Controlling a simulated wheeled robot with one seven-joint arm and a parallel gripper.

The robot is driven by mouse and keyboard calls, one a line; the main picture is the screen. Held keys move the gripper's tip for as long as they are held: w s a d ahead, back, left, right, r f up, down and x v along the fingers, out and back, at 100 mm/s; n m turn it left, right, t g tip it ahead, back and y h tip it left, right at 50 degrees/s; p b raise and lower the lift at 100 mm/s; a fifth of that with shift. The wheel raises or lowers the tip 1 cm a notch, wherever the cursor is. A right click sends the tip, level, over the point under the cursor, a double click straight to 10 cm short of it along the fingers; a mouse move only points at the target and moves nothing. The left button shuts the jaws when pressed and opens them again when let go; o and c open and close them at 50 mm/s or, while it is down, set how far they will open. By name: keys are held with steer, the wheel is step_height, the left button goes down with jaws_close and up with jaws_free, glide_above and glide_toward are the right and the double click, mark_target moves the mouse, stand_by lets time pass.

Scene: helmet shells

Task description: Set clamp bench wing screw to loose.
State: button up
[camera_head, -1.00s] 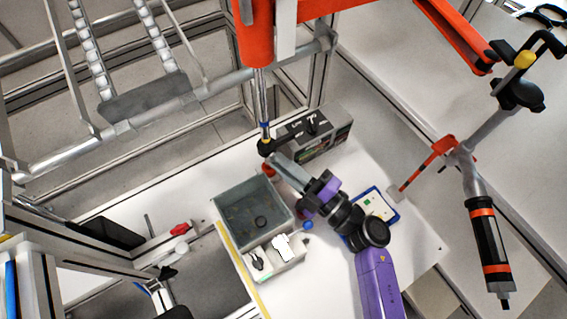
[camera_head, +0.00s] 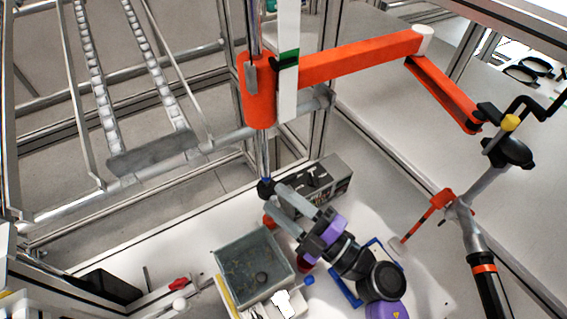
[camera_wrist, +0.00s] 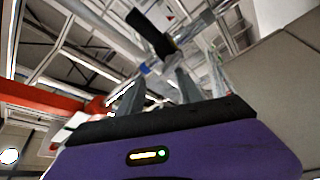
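The clamp bench wing screw looks to be the small black knob (camera_head: 266,188) at the foot of the upright metal rod. In the wrist view a black wing-like bar (camera_wrist: 150,33) lies ahead of the fingertips, slanting across the gap. My gripper (camera_head: 272,196) reaches up-left, its two grey fingers parted, with the tips right beside the black knob. In the wrist view the fingers (camera_wrist: 158,78) stand apart with nothing clamped between them. Whether a fingertip touches the knob, I cannot tell.
An orange jointed arm (camera_head: 360,58) spans above. A grey box with switches (camera_head: 325,183) stands just behind the fingers. A grey bin (camera_head: 222,262) and a blue-framed panel (camera_head: 345,290) are near my wrist. A hanging tool (camera_head: 465,225) is at the right.

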steer(key=shift+t, duration=0.3)
steer(key=r, duration=0.3)
steer(key=r+p, duration=0.1)
steer(key=r, duration=0.3)
steer(key=d+r, duration=0.1)
steer(key=r, duration=0.3)
steer(key=shift+w+p, duration=0.3)
steer(key=shift+w, duration=0.1)
steer(key=shift+s+a+r, duration=0.1)
steer(key=shift+a+r, duration=0.1)
steer(key=shift+r, duration=0.55)
steer(key=shift+f, duration=0.1)
steer(key=s+d+f+m+t+h+b, duration=0.1)
steer(key=s+d+f+m+h, duration=0.3)
steer(key=s+d+m, duration=0.3)
steer(key=s+d+f+m+h+b, duration=0.2)
steer(key=s+d+f+m+h, duration=0.3)
steer(key=s, duration=0.8)
steer(key=s+d+f+m+t+h+b, duration=0.1)
steer(key=s+d+f+m+h, duration=0.3)
steer(key=s+d+m+h, duration=0.3)
steer(key=s+d+m, duration=0.2)
steer(key=s+m, duration=0.1)
steer(key=m, duration=0.1)
steer(key=shift+s+d+f+t+h, duration=0.3)
steer(key=shift+s+f, duration=0.05)
steer(key=shift+f, duration=0.05)
